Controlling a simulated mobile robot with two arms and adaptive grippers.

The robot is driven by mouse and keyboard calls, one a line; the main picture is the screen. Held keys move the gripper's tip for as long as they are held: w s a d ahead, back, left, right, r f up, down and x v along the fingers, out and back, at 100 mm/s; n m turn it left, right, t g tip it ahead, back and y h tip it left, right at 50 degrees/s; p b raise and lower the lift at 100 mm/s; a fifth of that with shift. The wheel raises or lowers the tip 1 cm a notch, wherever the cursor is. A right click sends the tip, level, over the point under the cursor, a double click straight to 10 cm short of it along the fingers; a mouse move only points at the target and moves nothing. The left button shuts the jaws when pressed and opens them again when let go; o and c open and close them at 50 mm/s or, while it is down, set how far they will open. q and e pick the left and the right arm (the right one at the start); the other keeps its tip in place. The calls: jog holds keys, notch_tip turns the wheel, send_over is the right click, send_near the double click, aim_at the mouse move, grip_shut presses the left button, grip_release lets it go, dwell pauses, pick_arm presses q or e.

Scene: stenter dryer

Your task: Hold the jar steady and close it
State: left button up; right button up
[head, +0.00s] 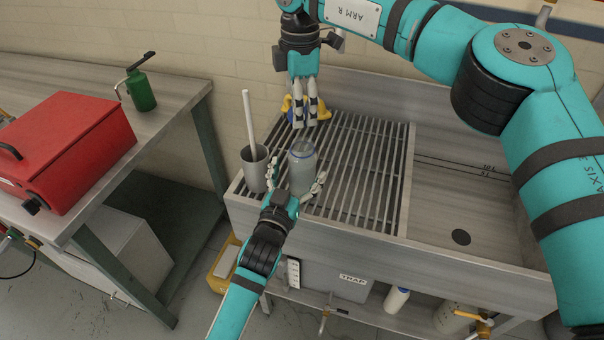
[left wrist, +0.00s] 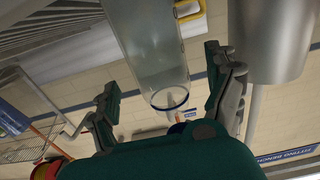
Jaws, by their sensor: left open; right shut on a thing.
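The jar (head: 301,172) is a clear grey cylinder with a blue rim, upright on the slatted drainer of the sink. In the left wrist view, the jar (left wrist: 155,50) appears upside down with its blue-ringed mouth lowest. My left gripper (head: 297,184) is open, one finger on each side of the jar; contact is not clear. Its spread fingers also show in the left wrist view (left wrist: 165,85). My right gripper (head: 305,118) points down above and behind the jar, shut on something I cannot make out. No lid is clearly visible.
A grey cup (head: 254,172) with a white rod (head: 249,118) stands close left of the jar. A yellow object (head: 289,105) is partly hidden behind my right gripper. The drainer (head: 375,165) is clear on the right. The sink basin (head: 475,200) is empty.

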pick_arm(q)
jog(key=x, duration=0.2)
jog(key=shift+w+d, duration=0.1)
jog(key=shift+w, duration=0.25)
pick_arm(e)
jog(key=shift+w+f, duration=0.1)
pick_arm(q)
jog(key=shift+w+d, duration=0.15)
jog(key=shift+w, duration=0.35)
jog(key=shift+c, duration=0.4)
jog(key=c, duration=1.7)
pick_arm(e)
jog(key=shift+f, duration=2.45)
jog(key=shift+f, duration=0.85)
pick_arm(q)
grip_shut()
pick_arm(e)
jog(key=shift+f, duration=0.6)
